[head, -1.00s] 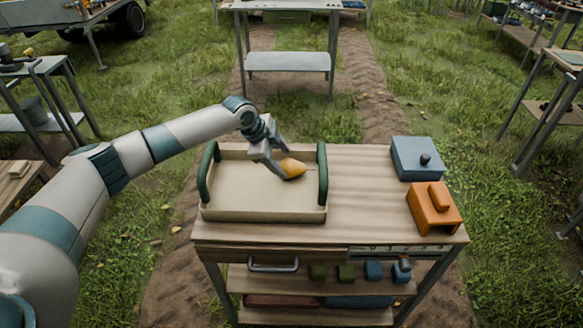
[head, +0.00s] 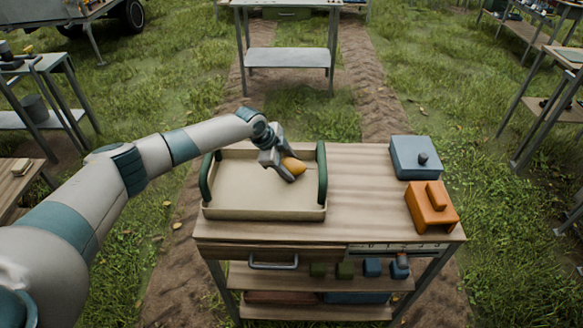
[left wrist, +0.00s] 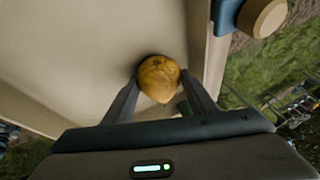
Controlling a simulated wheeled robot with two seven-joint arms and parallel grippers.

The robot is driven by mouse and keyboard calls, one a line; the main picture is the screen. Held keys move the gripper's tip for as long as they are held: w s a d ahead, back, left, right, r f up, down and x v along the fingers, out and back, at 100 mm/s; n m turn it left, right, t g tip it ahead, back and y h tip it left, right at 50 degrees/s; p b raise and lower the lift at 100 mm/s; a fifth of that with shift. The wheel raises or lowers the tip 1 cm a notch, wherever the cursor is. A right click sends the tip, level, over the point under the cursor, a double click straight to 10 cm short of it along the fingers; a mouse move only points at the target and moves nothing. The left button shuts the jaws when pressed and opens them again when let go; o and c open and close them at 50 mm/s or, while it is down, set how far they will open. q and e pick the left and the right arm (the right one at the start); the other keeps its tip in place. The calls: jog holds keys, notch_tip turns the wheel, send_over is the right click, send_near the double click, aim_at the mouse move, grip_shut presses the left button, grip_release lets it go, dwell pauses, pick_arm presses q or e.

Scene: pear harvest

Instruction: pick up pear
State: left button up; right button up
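A yellow-orange pear (head: 294,166) is at the right side of a beige tray (head: 262,214) with dark green handles, on a wooden-topped bench. My left gripper (head: 287,168) reaches into the tray from above, with its fingers on either side of the pear. In the left wrist view, the pear (left wrist: 159,77) sits between the two fingertips (left wrist: 160,80), very close to both. The fingers are apart; whether they touch the pear is hard to tell. The pear appears low over the tray floor. My right gripper is not in view.
A blue-grey box (head: 414,158) with a dark knob and an orange block-shaped object (head: 431,207) stand at the bench's right side. Bare wood lies between them and the tray. The tray's green handle (head: 322,173) rises just right of the pear.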

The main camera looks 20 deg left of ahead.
aim_at(288, 161)
pick_arm(q)
jog(key=c, duration=0.4)
jog(key=shift+r, duration=0.15)
jog(key=shift+r+b, duration=0.4)
jog(key=shift+r, duration=0.2)
notch_tip(288, 161, up, 8)
jog(key=b, duration=0.2)
jog(key=shift+f+b, duration=0.25)
jog(key=shift+b, duration=0.05)
jog(key=shift+r, duration=0.55)
